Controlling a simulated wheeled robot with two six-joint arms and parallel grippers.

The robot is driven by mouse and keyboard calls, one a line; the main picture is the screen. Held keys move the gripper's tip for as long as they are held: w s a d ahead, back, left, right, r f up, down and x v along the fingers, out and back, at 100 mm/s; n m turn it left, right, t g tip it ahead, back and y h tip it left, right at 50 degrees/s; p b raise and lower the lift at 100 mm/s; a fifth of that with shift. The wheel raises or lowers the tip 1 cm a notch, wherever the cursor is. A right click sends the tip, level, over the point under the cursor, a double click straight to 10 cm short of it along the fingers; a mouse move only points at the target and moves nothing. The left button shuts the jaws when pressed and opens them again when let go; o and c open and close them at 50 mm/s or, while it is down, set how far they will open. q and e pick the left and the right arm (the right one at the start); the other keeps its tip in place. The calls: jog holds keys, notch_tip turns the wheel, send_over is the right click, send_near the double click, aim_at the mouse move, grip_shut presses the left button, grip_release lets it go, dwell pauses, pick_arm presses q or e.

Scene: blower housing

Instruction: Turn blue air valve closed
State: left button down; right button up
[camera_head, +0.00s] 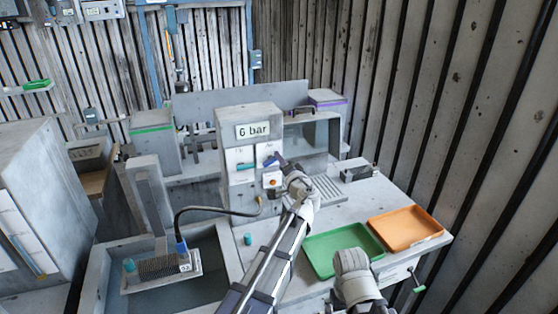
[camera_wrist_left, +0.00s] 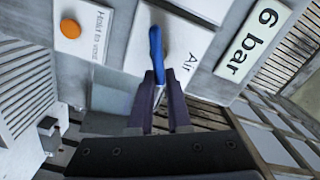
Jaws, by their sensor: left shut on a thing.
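The blue air valve handle (camera_head: 270,159) is on the front of the grey box under the "6 bar" sign. In the left wrist view the blue handle (camera_wrist_left: 156,47) stands out from a white plate marked "Air" (camera_wrist_left: 188,58). My left gripper (camera_head: 279,161) is at this handle; its dark fingertips (camera_wrist_left: 159,78) are shut on the lower end of the handle. The handle's mount is partly hidden behind it. My right arm shows at the lower right of the head view, but its fingertips cannot be made out.
An orange button (camera_wrist_left: 70,29) marked "Hold to vent" is beside the valve plate. A "6 bar" sign (camera_head: 253,130) is above. A green tray (camera_head: 318,240) and an orange tray (camera_head: 408,228) lie on the bench. A sunken basin with a fixture (camera_head: 160,270) is at left.

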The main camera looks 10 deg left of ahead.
pick_arm(q)
jog(key=m, duration=0.2)
jog(key=f+m+b, duration=0.1)
jog(key=m, duration=0.1)
jog(key=shift+d+m, duration=0.15)
jog(key=shift+m, duration=0.25)
jog(key=shift+f+m, duration=0.1)
jog(key=shift+m, duration=0.2)
jog(key=c, duration=0.9)
grip_release()
jog(key=shift+o, duration=0.2)
jog(key=v, duration=0.7)
jog(key=shift+s+d, duration=0.25)
jog(key=shift+s, duration=0.05)
